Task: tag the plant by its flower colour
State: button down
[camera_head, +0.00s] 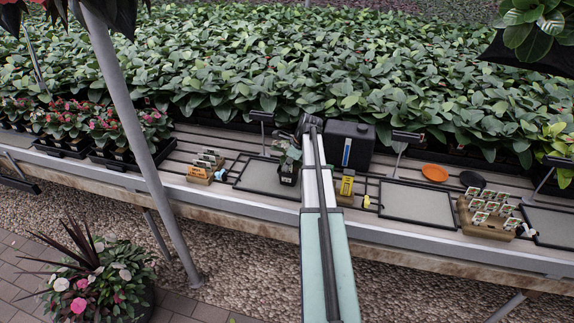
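A small green-leaved plant in a black pot (287,174) stands at the right part of a grey framed mat (262,180), just left of my arm. I cannot make out a flower colour on it. A tan block with upright pale tags (206,164) stands to its left. Another tan block holding many pale tags (488,216) stands at the right of the bench. A yellow item (347,186) stands on a tan block just right of my arm. My arm reaches over the bench; its far end is dark and small above the plant, and the gripper's fingers cannot be made out.
A black box (348,146) with a blue strip stands behind my arm. A second framed mat (418,204) is bare. An orange disc (435,172) and a dark disc (472,180) lie behind it. Flowering pots (120,140) fill trays at left. A grey post (140,140) crosses the left side.

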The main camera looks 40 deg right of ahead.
jog(key=c, duration=1.2)
grip_release()
jog(key=shift+c, duration=0.2)
jog(key=shift+r, duration=0.1)
